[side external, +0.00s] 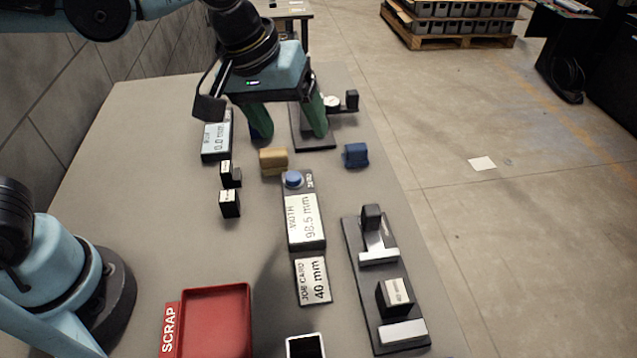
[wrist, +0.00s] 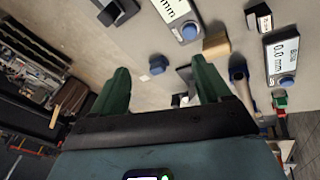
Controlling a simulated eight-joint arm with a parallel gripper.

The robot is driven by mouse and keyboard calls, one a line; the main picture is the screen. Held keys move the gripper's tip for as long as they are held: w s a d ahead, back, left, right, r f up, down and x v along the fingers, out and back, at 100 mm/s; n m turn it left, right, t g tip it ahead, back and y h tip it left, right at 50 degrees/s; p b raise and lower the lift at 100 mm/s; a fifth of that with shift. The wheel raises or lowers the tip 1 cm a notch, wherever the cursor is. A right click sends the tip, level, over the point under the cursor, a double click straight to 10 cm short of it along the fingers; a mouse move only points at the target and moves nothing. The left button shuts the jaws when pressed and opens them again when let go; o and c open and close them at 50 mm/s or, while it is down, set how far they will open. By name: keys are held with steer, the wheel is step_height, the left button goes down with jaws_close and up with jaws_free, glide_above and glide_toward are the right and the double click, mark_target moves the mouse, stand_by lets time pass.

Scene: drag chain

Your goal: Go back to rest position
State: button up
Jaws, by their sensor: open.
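My gripper (side external: 288,128) has green fingers spread wide apart and nothing between them. It hangs above the far part of the grey table (side external: 130,170), over a dark fixture (side external: 312,135) with a small round dial. In the wrist view my gripper (wrist: 160,82) also shows two separate green fingers. A tan block (side external: 273,161) and a blue block (side external: 356,155) lie on the table in front of the gripper. The wrist view shows the tan block (wrist: 216,44) and the blue block (wrist: 158,64) beyond the fingertips.
A display reading 0.0 mm (side external: 216,138) stands left of the gripper. A width display (side external: 304,220), a job card (side external: 312,280), a long black fixture (side external: 350,262) and a red scrap tray (side external: 215,318) occupy the nearer table. The table's left side is mostly clear.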

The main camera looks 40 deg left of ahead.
steer(key=s+a+f+m+t, duration=0.1)
steer(key=s+a+m, duration=0.1)
steer(key=a, duration=0.5)
steer(key=s+a+f+m+t+y, duration=0.1)
steer(key=s+a+f+m+t, duration=0.1)
steer(key=a, duration=0.6)
steer(key=shift+s+f+t+y, duration=0.15)
steer(key=shift+f+t+y, duration=0.15)
